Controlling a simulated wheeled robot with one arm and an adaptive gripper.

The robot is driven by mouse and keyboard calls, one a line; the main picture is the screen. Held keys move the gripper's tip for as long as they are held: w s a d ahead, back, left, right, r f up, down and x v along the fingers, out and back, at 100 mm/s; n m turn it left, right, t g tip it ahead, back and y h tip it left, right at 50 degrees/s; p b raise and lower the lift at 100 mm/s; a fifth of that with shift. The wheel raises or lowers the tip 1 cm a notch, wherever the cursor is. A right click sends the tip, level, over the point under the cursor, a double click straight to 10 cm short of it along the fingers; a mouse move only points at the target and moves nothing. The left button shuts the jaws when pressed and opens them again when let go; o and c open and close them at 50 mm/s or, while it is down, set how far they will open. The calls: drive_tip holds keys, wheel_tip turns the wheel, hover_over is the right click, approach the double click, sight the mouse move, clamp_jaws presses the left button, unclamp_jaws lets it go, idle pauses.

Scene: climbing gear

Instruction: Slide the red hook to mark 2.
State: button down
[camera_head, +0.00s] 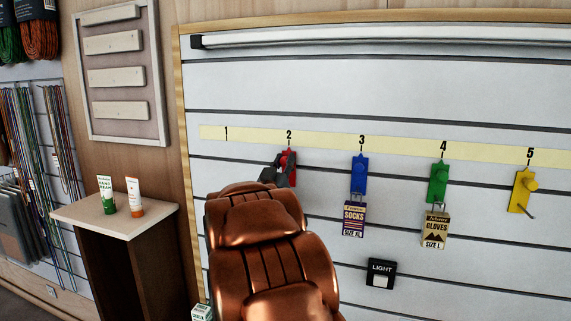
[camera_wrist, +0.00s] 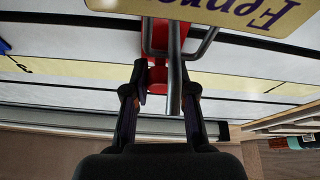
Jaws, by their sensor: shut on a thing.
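The red hook (camera_head: 290,156) is on the slatted wall, directly below mark 2 (camera_head: 289,135) on the pale yellow number strip (camera_head: 325,141). My gripper (camera_head: 279,171) is at the hook and partly covers it in the head view. In the wrist view, the red hook (camera_wrist: 160,72) is between the dark fingers of my gripper (camera_wrist: 160,88), which are shut on it. Its grey metal prong runs toward the camera. A cream packet (camera_wrist: 235,12) with purple lettering is at the upper edge, by the prongs. My copper arm hides the wall below the hook.
A blue hook (camera_head: 360,172) with socks is below mark 3, a green hook (camera_head: 438,180) with gloves below 4, and a tilted yellow hook (camera_head: 520,190) below 5. The space below mark 1 is bare. A light switch (camera_head: 380,273) is lower down.

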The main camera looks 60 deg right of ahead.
drive_tip(key=shift+r, duration=0.1)
drive_tip(key=c, duration=0.9)
unclamp_jaws()
drive_tip(key=shift+c, duration=0.2)
drive_tip(key=shift+a, duration=0.1)
drive_tip(key=v, duration=0.7)
drive_tip(key=shift+a, duration=0.15)
